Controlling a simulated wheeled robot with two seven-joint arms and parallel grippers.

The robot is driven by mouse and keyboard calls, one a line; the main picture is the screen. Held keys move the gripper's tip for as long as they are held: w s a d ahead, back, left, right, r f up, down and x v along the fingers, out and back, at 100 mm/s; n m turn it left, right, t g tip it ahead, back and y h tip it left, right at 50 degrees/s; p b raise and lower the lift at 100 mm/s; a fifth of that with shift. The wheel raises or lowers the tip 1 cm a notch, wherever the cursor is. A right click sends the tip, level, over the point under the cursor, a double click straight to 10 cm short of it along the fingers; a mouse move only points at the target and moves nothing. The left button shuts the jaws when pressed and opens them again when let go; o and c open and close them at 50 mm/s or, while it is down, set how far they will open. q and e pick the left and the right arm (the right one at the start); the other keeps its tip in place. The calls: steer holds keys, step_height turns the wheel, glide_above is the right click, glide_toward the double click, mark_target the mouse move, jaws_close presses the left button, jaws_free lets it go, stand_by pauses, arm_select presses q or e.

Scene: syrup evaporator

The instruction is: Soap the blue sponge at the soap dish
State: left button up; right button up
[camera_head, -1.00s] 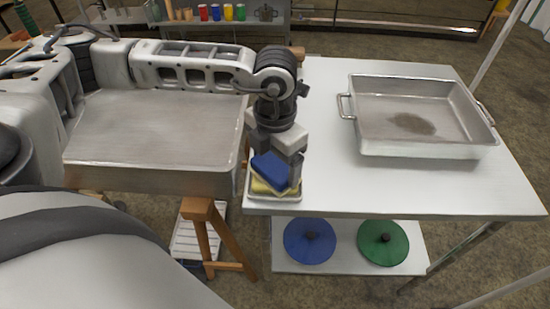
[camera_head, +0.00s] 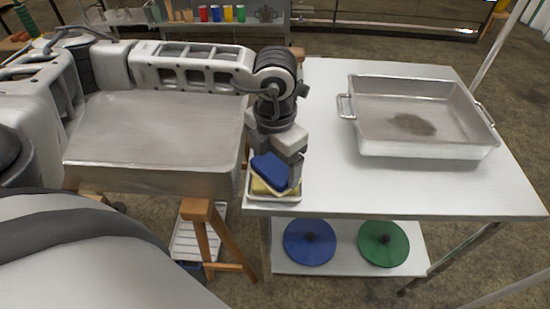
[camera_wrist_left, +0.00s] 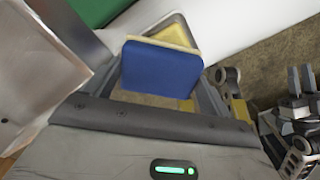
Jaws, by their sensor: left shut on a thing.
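The blue sponge (camera_head: 268,168) is held in my left gripper (camera_head: 277,165) at the near left corner of the white table. The sponge also shows between the fingers in the left wrist view (camera_wrist_left: 160,70). Directly below it is the yellow soap (camera_head: 262,187), in the pale soap dish (camera_head: 285,197). The sponge overlaps the soap in both views; I cannot tell for sure whether they touch. In the left wrist view the yellow soap (camera_wrist_left: 178,32) shows past the sponge's far edge. Part of my right gripper (camera_wrist_left: 300,85) seems to show at the right there; its opening is unclear.
A steel pan with handles (camera_head: 425,145) stands on the right of the white table (camera_head: 320,185). A large metal pan (camera_head: 160,125) on a wooden stand is at the left, close to my left arm. Blue (camera_head: 310,242) and green (camera_head: 384,243) lids lie on the lower shelf.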

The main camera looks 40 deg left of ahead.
mark_target(275, 165)
arm_select(q)
steer(key=shift+r+p, duration=2.05)
steer(key=shift+r, duration=1.45)
